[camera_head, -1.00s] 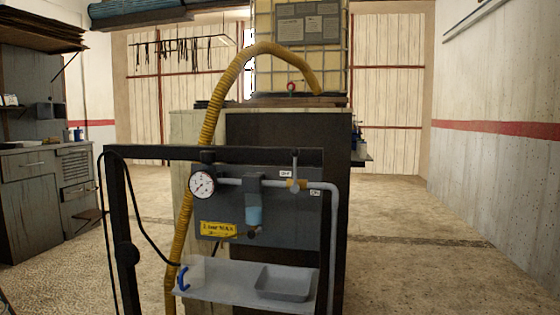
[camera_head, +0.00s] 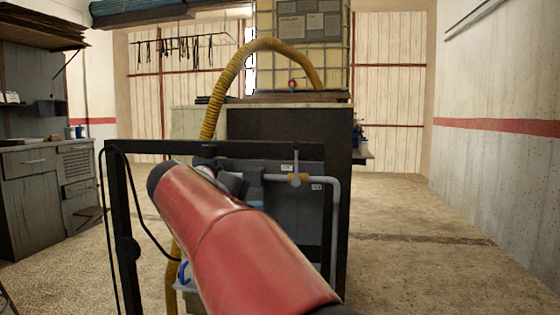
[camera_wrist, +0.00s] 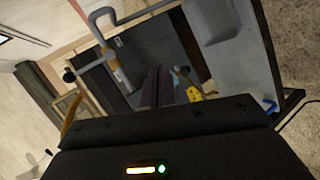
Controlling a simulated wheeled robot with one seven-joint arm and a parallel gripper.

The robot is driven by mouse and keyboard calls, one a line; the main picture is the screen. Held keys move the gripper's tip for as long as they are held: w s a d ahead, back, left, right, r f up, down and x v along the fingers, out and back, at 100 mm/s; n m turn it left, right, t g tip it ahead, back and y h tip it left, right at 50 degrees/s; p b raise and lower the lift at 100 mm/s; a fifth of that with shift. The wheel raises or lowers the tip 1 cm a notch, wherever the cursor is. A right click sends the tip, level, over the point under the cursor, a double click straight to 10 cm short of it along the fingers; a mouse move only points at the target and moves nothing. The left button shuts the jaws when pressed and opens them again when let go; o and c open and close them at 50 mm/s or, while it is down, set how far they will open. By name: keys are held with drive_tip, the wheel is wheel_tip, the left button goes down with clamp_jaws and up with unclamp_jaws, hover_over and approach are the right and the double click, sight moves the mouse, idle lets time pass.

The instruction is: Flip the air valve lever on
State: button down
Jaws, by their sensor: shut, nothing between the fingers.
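The air valve has a brass body (camera_head: 298,179) on a grey horizontal pipe. Its lever (camera_head: 295,158) stands upright, across the pipe, beside the upper small white label (camera_head: 286,168). Another small label (camera_head: 316,187) sits lower right of the valve. In the wrist view, which is tilted, the brass valve body (camera_wrist: 108,54) shows at upper left and the lever (camera_wrist: 82,68) points left to a dark knob. My gripper (camera_wrist: 158,86) is shut and empty, pointing at the panel, apart from the lever.
A black frame (camera_head: 240,148) surrounds the panel. A yellow hose (camera_head: 213,105) arches over it. Open floor (camera_head: 410,250) lies at right.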

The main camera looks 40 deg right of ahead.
drive_tip(key=w+r+m+g+h, duration=0.1)
drive_tip(key=w+r+h, duration=0.5)
drive_tip(key=r, duration=0.4)
drive_tip(key=shift+g, duration=0.3)
drive_tip(key=shift+d+r, duration=0.1)
approach(296, 164)
drive_tip(key=w+d+r, duration=0.2)
drive_tip(key=w+d, duration=0.2)
drive_tip(key=w, duration=0.1)
drive_tip(key=shift+s+d, duration=1.25)
drive_tip(key=shift+s, duration=0.2)
